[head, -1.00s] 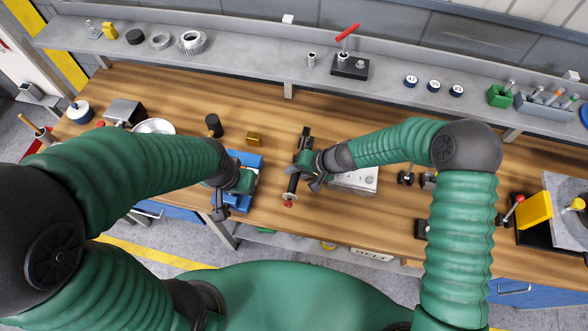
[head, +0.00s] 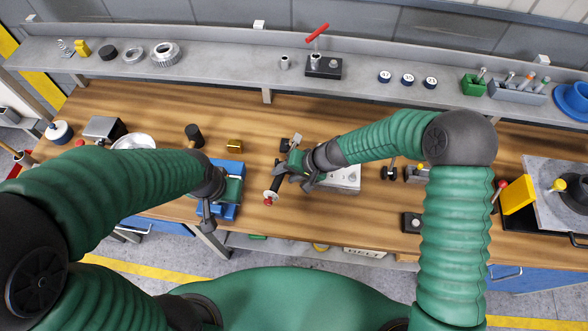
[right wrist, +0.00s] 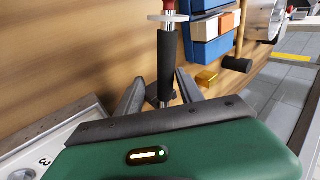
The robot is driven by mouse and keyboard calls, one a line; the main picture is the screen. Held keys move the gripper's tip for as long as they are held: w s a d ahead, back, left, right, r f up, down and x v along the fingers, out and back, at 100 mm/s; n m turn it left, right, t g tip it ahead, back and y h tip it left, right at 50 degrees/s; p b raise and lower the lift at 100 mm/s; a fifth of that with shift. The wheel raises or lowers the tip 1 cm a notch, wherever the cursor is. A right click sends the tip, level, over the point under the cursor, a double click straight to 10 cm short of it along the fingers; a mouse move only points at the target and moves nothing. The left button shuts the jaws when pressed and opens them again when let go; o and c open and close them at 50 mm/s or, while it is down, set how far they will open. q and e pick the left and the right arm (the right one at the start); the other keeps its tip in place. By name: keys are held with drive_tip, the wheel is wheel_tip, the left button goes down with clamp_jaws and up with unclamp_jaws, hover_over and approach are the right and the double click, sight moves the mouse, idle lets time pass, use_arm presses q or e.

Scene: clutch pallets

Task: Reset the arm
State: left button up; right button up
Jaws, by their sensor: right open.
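My right gripper (head: 290,174) is over the middle of the wooden bench. In the right wrist view its two fingers (right wrist: 158,88) are apart. A black-handled tool (head: 276,186) with a red end and a pale disc lies beside it. The tool's handle (right wrist: 167,60) shows between and beyond the open fingers; I cannot tell whether they touch it. My left gripper (head: 208,214) is over the blue box (head: 229,167) on the left part of the bench. Its jaw gap is not clear, and the box is partly hidden by it.
A grey shelf (head: 220,72) with small parts runs along the back. A silver box (head: 345,180) stands right of my right gripper. A brass block (head: 234,146) and a black-headed piece (head: 194,134) stand behind the blue box. A yellow block (head: 517,195) is at the right.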

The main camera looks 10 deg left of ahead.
drive_tip(key=a+v, duration=0.1)
drive_tip(key=v, duration=0.7)
drive_tip(key=s+d+h+b, duration=0.2)
drive_tip(key=s+d, duration=0.2)
drive_tip(key=d, duration=0.3)
drive_tip(key=s+d+h+b, duration=0.2)
drive_tip(key=s+d, duration=0.3)
drive_tip(key=d, duration=0.3)
drive_tip(key=s+d+f+t+h+b, duration=0.1)
drive_tip(key=s+d, duration=0.3)
drive_tip(key=d, duration=0.4)
drive_tip(key=shift+s+n+h+b, duration=0.3)
drive_tip(key=shift+n+h+b, duration=0.1)
drive_tip(key=shift+h+b, duration=0.4)
drive_tip(key=shift+w, duration=0.1)
